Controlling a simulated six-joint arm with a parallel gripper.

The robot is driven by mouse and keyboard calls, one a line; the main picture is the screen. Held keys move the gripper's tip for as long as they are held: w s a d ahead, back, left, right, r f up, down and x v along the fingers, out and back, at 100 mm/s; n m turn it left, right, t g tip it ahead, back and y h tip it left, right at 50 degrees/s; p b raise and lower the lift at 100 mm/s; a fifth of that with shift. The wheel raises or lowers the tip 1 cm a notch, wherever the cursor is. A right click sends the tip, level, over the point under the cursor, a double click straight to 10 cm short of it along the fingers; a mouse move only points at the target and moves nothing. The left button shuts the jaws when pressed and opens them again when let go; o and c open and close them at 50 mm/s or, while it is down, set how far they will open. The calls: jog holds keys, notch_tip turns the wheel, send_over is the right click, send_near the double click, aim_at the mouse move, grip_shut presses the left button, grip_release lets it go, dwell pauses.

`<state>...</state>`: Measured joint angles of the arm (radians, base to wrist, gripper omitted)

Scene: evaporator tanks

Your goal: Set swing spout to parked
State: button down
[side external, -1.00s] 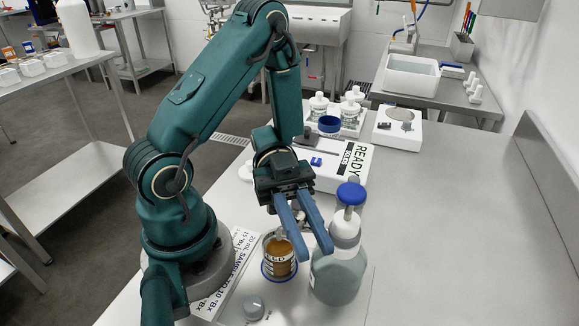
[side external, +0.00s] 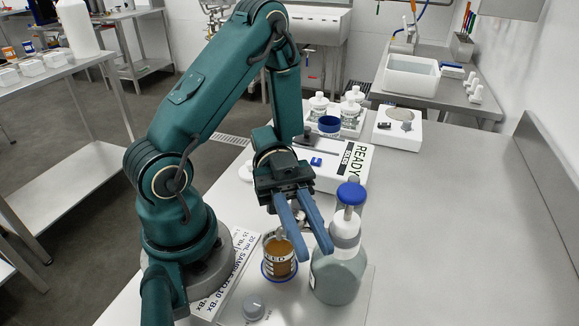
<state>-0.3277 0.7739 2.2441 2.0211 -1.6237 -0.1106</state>
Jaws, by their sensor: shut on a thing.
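My gripper (side external: 314,255) points down toward the front bench with its two blue fingers. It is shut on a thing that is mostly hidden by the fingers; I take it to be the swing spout. A small metallic part (side external: 300,216) shows beside the fingers, just above the feed jar. The jar (side external: 279,258) holds brown liquid and stands on a blue ring left of the fingertips. The grey-green tank (side external: 338,277), with a white neck and blue cap, stands directly to the right and partly behind the fingers. The spout's exact angle cannot be told.
A grey knob (side external: 253,307) sits in front of the jar. A printed sample card (side external: 232,270) lies by my base. A white box marked READY (side external: 353,160), white bottles (side external: 318,104) and a scale (side external: 397,128) stand behind. The bench's right side is clear.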

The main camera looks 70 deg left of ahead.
jog(key=shift+d+n+t, duration=0.35)
jog(key=shift+n+t, duration=0.4)
jog(key=shift+t, duration=0.45)
jog(key=shift+d+n+t, duration=0.35)
jog(key=shift+n+t, duration=0.4)
jog(key=shift+t, duration=0.45)
jog(key=c, duration=1.1)
grip_release()
jog(key=shift+w, duration=0.1)
jog(key=shift+o, duration=0.2)
jog(key=shift+a, duration=0.1)
jog(key=shift+s+a, duration=0.2)
jog(key=shift+a, duration=1.05)
jog(key=shift+s+a, duration=0.15)
jog(key=shift+a, duration=1.05)
